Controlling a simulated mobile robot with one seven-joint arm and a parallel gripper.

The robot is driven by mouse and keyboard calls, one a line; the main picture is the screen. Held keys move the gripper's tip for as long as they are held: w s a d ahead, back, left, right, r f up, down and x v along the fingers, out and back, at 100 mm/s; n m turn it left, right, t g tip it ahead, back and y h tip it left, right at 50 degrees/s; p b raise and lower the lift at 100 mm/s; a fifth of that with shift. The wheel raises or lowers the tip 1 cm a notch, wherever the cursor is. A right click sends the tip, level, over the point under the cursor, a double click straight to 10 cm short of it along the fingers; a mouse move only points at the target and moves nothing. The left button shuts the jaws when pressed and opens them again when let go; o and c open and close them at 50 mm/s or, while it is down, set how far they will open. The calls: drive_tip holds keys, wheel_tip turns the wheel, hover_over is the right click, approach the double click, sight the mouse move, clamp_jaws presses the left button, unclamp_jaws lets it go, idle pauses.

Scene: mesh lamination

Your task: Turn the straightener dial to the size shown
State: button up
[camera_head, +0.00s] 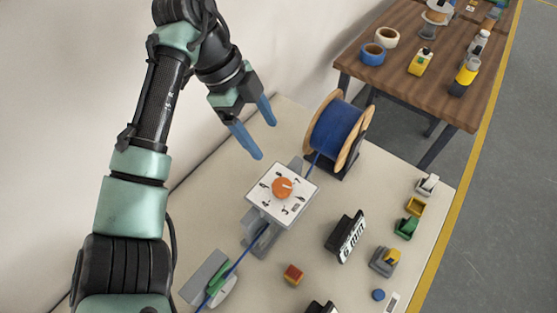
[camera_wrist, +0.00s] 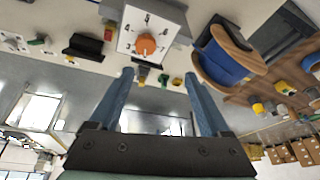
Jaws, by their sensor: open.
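The straightener dial (camera_head: 283,188) is an orange round knob on a white square plate (camera_head: 262,204) with dark markings around it. A pale pointer mark on the knob points to the right in the head view. The dial also shows in the wrist view (camera_wrist: 146,44), beyond the fingertips. A black sign (camera_head: 346,236) reading "6 mm" stands to the right of the plate. My gripper (camera_head: 263,132) is open and empty, with its blue fingers above and behind the dial plate, apart from it. In the wrist view the fingers (camera_wrist: 160,76) are spread wide.
A wooden spool of blue cable (camera_head: 336,128) stands right behind the plate, and its cable runs under the plate to a grey device (camera_head: 205,278). Small blocks and several coloured parts lie on the right of the pale table (camera_head: 330,280). A wooden workbench (camera_head: 440,50) stands beyond.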

sight(282, 185)
drive_tip(key=shift+g, duration=0.5)
drive_tip(key=x, duration=0.4)
drive_tip(key=s+p+x, duration=0.1)
drive_tip(key=x, duration=0.3)
drive_tip(key=a+p+x, duration=0.1)
drive_tip(key=x, duration=0.4)
drive_tip(key=shift+s+f, duration=0.1)
drive_tip(key=shift+s, duration=0.25)
clamp_jaws()
